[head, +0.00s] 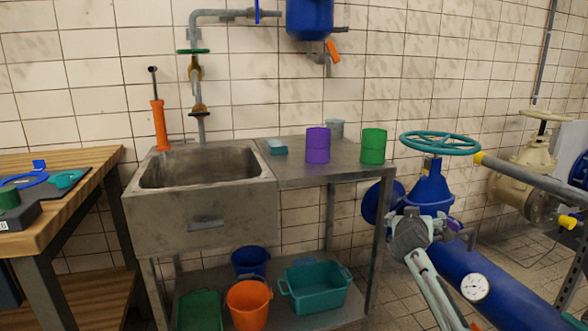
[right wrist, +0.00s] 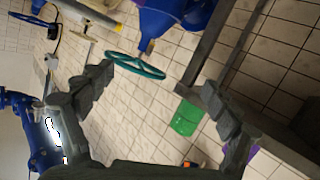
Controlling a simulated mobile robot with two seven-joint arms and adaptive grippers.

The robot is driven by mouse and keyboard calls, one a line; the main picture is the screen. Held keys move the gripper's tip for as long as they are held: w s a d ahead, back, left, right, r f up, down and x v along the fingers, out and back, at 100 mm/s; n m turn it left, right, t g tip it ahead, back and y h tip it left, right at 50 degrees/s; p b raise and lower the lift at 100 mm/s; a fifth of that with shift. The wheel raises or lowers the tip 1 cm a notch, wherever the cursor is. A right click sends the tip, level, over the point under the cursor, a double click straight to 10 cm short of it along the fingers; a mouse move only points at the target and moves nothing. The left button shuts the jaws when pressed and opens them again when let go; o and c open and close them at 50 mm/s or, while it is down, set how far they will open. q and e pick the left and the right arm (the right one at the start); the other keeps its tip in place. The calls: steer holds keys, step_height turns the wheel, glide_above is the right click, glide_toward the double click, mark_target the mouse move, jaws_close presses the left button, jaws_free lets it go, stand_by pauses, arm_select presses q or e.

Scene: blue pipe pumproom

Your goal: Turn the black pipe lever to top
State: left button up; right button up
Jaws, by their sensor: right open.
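I cannot make out a black pipe lever for certain in either view. The blue pipe (head: 500,288) with a white gauge (head: 475,287) runs along the lower right of the head view. A blue valve (head: 430,188) with a teal handwheel (head: 440,143) stands on it. My right gripper (head: 440,222) is in front of the valve, below the handwheel. In the right wrist view, my right gripper (right wrist: 160,92) has its fingers wide apart with nothing between them, and the handwheel (right wrist: 133,66) lies beyond. My left gripper is out of view.
A metal sink bench (head: 205,228) stands left of the pipe, with a purple cup (head: 318,146) and a green cup (head: 373,146) on its top. A grey bar (head: 535,180) with a yellow end crosses at the right. A wooden table (head: 75,165) is far left.

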steer(key=s+d+f+m+g+h, duration=0.1)
steer(key=s+d+m+g+h, duration=0.2)
steer(key=d, duration=1.3)
steer(key=s+a+f+n+g+y, duration=0.1)
steer(key=s+a+f+n+y, duration=0.1)
steer(key=s+a+f, duration=0.45)
steer(key=s+a+f+n+g+y, duration=0.2)
steer(key=s+f+n+y, duration=0.15)
steer(key=f, duration=0.55)
steer(key=s+a+f+n+g+y, duration=0.1)
steer(key=s+a+f+n, duration=0.1)
steer(key=s+a+f, duration=0.45)
steer(key=s+a+f+g, duration=0.1)
steer(key=s+f, duration=0.3)
steer(key=s, duration=0.5)
steer(key=s+a+f+g+y, duration=0.1)
steer(key=s+a+f, duration=0.2)
steer(key=s, duration=0.7)
steer(key=s+a+f+g+y, duration=0.1)
steer(key=s+a+f, duration=0.1)
steer(key=s+f, duration=0.4)
steer(key=s, duration=0.3)
steer(key=shift+s+f, duration=0.3)
steer(key=shift+f, duration=0.05)
